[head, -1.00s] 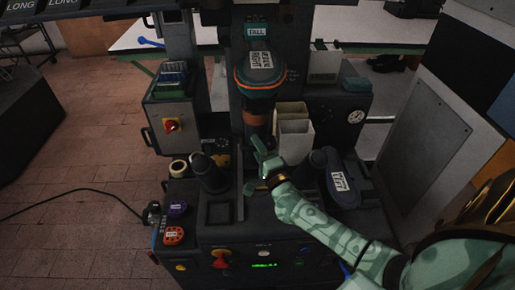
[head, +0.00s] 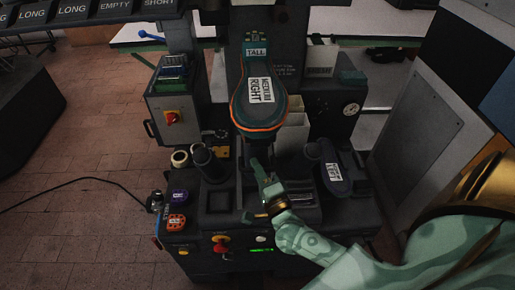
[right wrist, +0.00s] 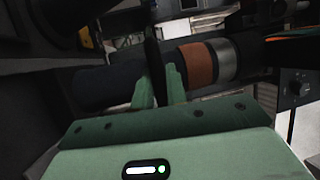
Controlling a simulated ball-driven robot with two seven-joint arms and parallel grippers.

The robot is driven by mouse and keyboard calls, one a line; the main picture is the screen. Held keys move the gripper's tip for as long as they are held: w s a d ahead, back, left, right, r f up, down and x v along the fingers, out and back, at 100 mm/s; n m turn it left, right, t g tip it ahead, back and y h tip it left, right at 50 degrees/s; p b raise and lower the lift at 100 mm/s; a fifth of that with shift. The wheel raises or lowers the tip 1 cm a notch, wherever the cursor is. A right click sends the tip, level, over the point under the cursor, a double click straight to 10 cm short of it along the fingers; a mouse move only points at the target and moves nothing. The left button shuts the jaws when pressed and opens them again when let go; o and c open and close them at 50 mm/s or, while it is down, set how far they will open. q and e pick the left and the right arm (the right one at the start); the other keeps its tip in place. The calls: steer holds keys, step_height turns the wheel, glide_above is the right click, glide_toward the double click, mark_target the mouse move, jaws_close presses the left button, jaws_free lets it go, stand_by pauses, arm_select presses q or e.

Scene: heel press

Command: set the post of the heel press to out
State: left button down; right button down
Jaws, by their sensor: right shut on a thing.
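The heel press (head: 290,225) stands in front of me. A dark shoe last with an orange edge and a "MEDIUM RIGHT" label (head: 262,92) sits high at its middle, toe toward me. It hides most of the post in the head view. In the right wrist view the post (right wrist: 197,62) shows as a dark cylinder with a copper band and a silver band. My right gripper (head: 257,168) is below the last's toe. Its fingers (right wrist: 158,88) are shut on a thin dark bar (right wrist: 152,45) against the post. My left gripper is out of view.
A second labelled last (head: 335,172) lies on the press's right side. A dark cup (head: 207,165) stands at the left, near pale rolls (head: 180,158). Pale bins (head: 292,132) are behind. A grey cabinet (head: 425,125) stands close on the right. The floor at left has a cable.

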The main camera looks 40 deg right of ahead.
steer(key=s+a+p, duration=0.1)
steer(key=s+a, duration=0.2)
steer(key=s, duration=0.2)
steer(key=shift+s+a+f, duration=0.2)
steer(key=shift+s+a, duration=0.05)
steer(key=shift+s, duration=0.05)
steer(key=c, duration=1.8)
jaws_free()
steer(key=o, duration=0.4)
steer(key=shift+s, duration=0.1)
steer(key=shift+r, duration=0.15)
